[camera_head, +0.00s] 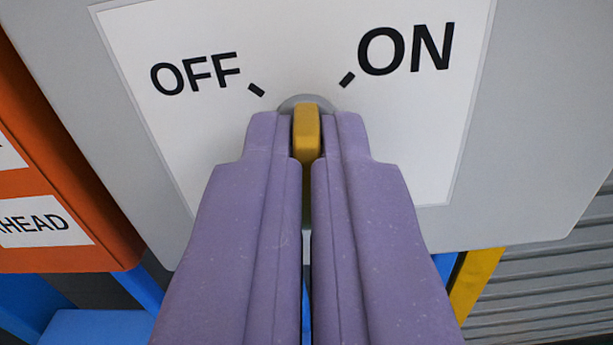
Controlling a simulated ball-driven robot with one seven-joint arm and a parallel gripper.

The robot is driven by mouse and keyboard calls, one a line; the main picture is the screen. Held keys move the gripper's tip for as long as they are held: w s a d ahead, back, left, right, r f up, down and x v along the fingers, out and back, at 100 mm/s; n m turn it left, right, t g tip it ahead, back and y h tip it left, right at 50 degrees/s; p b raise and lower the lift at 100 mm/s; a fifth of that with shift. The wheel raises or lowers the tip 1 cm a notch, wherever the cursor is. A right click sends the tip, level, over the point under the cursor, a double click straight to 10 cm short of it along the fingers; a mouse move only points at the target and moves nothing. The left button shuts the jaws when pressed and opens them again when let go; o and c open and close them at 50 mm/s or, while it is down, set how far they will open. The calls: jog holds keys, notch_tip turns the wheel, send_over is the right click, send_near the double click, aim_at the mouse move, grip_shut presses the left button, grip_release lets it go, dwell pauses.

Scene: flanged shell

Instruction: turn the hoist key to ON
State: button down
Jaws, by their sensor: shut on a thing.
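The hoist key (307,133) has a yellow grip and stands in front of a round grey lock (302,100) on a white label plate (180,150). My gripper (307,140), with purple fingers, is shut on the key, one finger on each side. "OFF" (196,74) with a short black tick is printed to the upper left of the lock. "ON" (406,49) with its tick is to the upper right. The fingers hide most of the lock, so I cannot tell which mark the key points to.
The plate is on a grey panel (540,120). An orange box (60,170) with a label ending in "HEAD" (38,221) stands close at the left. Blue parts (95,327), a yellow bar (474,283) and a ribbed grey surface (550,285) lie below the panel.

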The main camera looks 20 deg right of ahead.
jog(key=shift+f+m+b, duration=0.15)
jog(key=shift+m+b, duration=3.15)
jog(key=shift+m, duration=0.4)
jog(key=c, duration=1.3)
grip_release()
jog(key=shift+s, duration=0.1)
